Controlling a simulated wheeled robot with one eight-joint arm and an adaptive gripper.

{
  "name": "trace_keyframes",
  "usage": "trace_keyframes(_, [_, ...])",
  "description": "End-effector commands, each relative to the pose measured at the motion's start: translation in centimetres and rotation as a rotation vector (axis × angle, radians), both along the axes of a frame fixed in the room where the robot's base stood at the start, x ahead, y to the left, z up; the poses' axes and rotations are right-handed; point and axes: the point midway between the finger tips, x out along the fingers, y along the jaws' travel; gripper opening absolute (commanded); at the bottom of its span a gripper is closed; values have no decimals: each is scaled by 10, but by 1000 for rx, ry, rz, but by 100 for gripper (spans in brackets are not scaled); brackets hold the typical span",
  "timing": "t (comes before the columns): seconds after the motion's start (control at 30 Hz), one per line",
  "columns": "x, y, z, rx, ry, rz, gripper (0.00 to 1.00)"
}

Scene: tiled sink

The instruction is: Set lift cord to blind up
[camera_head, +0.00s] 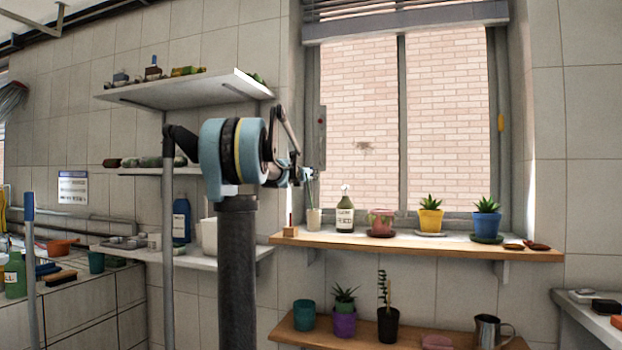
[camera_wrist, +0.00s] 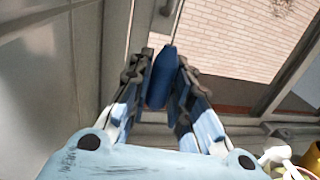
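The blind (camera_head: 405,22) is gathered at the top of the window, with its bottom rail just under a few slats and the panes below uncovered. In the wrist view, a dark blue cord pull (camera_wrist: 161,78) stands between my fingertips, with a thin cord (camera_wrist: 177,22) running up from it. My gripper (camera_wrist: 162,80) has a finger against each side of the pull and appears closed on it. In the head view, my gripper (camera_head: 307,174) is small, at the window's left edge above the sill shelf; the pull is not clear there.
A wooden sill shelf (camera_head: 400,246) below holds a bottle (camera_head: 345,212) and several potted plants, including a yellow pot (camera_head: 430,220). Wall shelves with bottles (camera_head: 181,218) are left of my arm. A lower shelf (camera_head: 300,338) holds more pots. The space before the panes is clear.

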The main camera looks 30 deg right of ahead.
Motion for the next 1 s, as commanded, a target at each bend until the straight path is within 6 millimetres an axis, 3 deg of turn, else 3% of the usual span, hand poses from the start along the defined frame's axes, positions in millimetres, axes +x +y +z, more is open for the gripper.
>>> trace_keyframes(0.03, [3, 3, 0, 0, 0, 7, 29])
trace_keyframes(0.1, [2, 2, 0, 0, 0, 6, 39])
trace_keyframes(0.57, [-3, 8, 1, 0, 0, 2, 39])
trace_keyframes(1.0, [-38, 68, -1, -1, 1, 5, 39])
